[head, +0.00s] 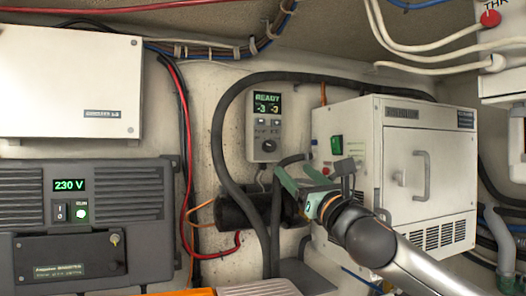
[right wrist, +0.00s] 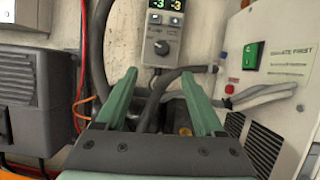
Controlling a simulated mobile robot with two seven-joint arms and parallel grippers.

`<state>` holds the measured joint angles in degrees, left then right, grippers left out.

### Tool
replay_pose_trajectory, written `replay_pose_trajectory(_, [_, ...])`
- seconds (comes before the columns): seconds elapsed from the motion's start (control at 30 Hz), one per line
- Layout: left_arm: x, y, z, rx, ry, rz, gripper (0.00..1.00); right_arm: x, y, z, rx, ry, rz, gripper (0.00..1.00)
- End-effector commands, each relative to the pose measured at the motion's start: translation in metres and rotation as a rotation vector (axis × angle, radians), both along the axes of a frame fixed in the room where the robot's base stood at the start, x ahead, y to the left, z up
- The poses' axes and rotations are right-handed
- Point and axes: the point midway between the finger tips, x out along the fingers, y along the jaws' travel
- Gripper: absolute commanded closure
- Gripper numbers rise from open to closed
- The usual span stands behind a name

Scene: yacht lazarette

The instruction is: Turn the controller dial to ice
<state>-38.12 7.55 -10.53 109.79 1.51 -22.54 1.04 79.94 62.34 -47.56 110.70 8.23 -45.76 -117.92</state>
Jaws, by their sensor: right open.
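The controller (head: 264,125) is a small grey box on the back wall. Its screen reads READY with -3 and -3 below. Its round dark dial (head: 269,145) sits near the bottom of the box and also shows in the right wrist view (right wrist: 162,47). The dial's markings are too small to read. My right gripper (head: 293,168) is open and empty, below and to the right of the controller, apart from it. In the right wrist view its green fingers (right wrist: 160,76) point up toward the dial, one on each side of it. My left gripper is not in view.
A white cabinet (head: 455,165) with a handle and a green switch (head: 336,145) stands right of the controller. Thick black hoses (head: 218,150) loop around the controller and beneath it. A dark 230 V unit (head: 140,240) is at the left, under a white box (head: 70,80).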

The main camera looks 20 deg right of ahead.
Motion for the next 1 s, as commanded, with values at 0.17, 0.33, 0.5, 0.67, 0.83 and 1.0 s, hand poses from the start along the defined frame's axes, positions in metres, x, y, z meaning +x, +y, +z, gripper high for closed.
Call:
replay_pose_trajectory(0.17, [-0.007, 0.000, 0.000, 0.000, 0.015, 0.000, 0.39, 0.007, -0.002, 0.008, -0.008, -0.004, -0.009, 0.30])
replay_pose_trajectory(0.33, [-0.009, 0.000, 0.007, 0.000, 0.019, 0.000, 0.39, 0.030, -0.003, 0.019, -0.007, -0.004, -0.008, 0.30])
replay_pose_trajectory(0.5, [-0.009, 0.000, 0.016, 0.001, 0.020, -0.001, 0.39, 0.057, -0.004, 0.030, -0.006, -0.003, -0.009, 0.30])
replay_pose_trajectory(0.67, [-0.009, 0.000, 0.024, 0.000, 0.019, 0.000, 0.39, 0.081, -0.005, 0.039, -0.005, -0.003, -0.008, 0.30])
replay_pose_trajectory(0.83, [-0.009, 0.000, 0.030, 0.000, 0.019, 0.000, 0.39, 0.100, -0.005, 0.047, -0.006, -0.004, -0.007, 0.30])
replay_pose_trajectory(1.0, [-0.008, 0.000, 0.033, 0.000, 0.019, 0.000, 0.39, 0.111, -0.006, 0.050, -0.008, -0.004, -0.008, 0.30])
